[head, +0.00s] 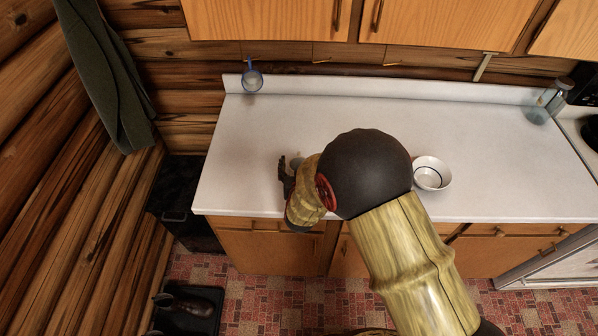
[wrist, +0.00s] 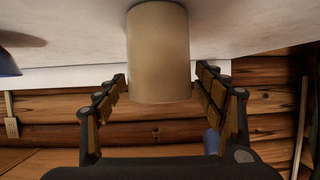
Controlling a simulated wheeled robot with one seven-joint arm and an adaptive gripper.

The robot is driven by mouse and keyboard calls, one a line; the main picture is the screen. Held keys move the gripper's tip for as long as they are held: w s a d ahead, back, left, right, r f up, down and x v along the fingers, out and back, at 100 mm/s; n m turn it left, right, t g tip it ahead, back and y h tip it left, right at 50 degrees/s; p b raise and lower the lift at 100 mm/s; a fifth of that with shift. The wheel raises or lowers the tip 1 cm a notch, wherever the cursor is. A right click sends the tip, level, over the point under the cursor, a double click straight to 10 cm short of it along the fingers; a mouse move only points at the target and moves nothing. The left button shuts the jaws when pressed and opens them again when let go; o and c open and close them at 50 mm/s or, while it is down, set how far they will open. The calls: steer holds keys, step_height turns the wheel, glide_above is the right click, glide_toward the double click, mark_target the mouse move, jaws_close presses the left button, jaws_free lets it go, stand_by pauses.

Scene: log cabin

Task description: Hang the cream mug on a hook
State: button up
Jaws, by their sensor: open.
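The cream mug (wrist: 158,55) shows in the wrist view as a plain beige cylinder on the white counter. No handle is visible there. My gripper (wrist: 165,88) is open, with one finger on each side of the mug and gaps between. In the head view my gripper (head: 284,178) is over the counter's front left part, and my arm hides most or all of the mug. Small brass-coloured hooks (head: 321,61) (head: 391,64) sit under the upper cabinets. A blue mug (head: 251,80) appears to hang under the left end of that row.
A white bowl (head: 432,173) stands on the counter (head: 480,130) right of my arm. A glass jar (head: 547,103) is at the far right by the stove. The counter's back middle is clear. A dark green garment (head: 105,75) hangs at left.

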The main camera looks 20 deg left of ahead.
steer(key=shift+c, duration=0.8)
steer(key=c, duration=1.3)
steer(key=shift+c, duration=0.2)
steer(key=shift+r, duration=0.65)
step_height(320, 180, up, 3)
steer(key=shift+s+f+p, duration=0.15)
steer(key=shift+p, duration=0.15)
steer(key=s+d+r, duration=0.3)
steer(key=s+r, duration=0.1)
steer(key=s, duration=0.2)
steer(key=s+d+r+p, duration=0.1)
steer(key=s+d+r, duration=0.2)
steer(key=s+r, duration=0.2)
steer(key=shift+s+d, duration=0.3)
steer(key=shift+s, duration=0.25)
